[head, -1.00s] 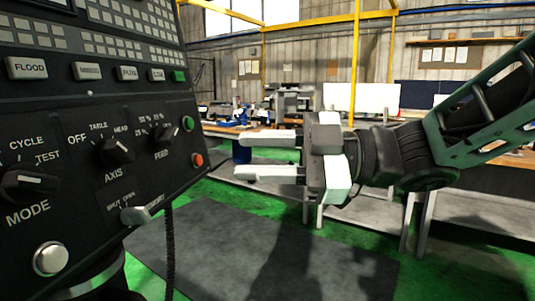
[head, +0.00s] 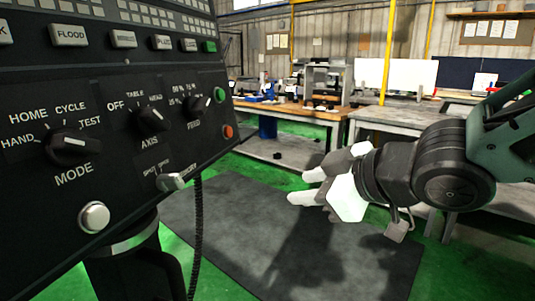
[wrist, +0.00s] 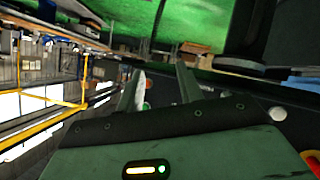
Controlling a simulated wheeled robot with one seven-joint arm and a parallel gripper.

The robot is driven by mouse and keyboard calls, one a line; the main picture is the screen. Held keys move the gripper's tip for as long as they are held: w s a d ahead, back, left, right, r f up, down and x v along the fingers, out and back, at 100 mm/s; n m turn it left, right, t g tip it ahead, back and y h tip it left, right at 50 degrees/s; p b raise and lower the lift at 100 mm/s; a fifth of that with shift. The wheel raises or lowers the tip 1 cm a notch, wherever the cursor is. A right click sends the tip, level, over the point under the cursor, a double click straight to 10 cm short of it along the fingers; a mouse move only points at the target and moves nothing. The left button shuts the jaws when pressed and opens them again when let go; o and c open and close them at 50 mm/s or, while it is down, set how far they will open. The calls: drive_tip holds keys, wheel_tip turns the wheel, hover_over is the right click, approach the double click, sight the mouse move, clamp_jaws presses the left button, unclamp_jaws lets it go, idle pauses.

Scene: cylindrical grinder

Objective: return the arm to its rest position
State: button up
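My gripper (head: 308,187) hangs in the air in the middle right of the head view, right of the control panel (head: 120,135) and apart from it. Its two pale fingers point left and stand apart with nothing between them. My arm reaches in from the right edge. In the wrist view the two fingers (wrist: 159,88) also show a gap, with part of the dark panel with its buttons beyond them.
The panel carries a MODE knob (head: 73,149), an AXIS knob (head: 150,119) and a silver button (head: 94,217). A black cable (head: 196,235) hangs below it. Workbenches (head: 395,121) stand behind my arm. A dark mat (head: 240,215) lies on the green floor.

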drive_tip(key=s+d+f+m+g+h, duration=0.3)
drive_tip(key=s+d+f+g+h, duration=0.15)
drive_tip(key=s+f, duration=0.4)
drive_tip(key=s+d+f+m+g+h, duration=0.3)
drive_tip(key=s+f+g, duration=0.2)
drive_tip(key=s, duration=0.7)
wheel_tip(320, 180, up, 13)
drive_tip(key=p, duration=1.2)
drive_tip(key=shift+w+a+f, duration=0.2)
drive_tip(key=shift+w+a, duration=0.05)
drive_tip(key=shift+w, duration=0.05)
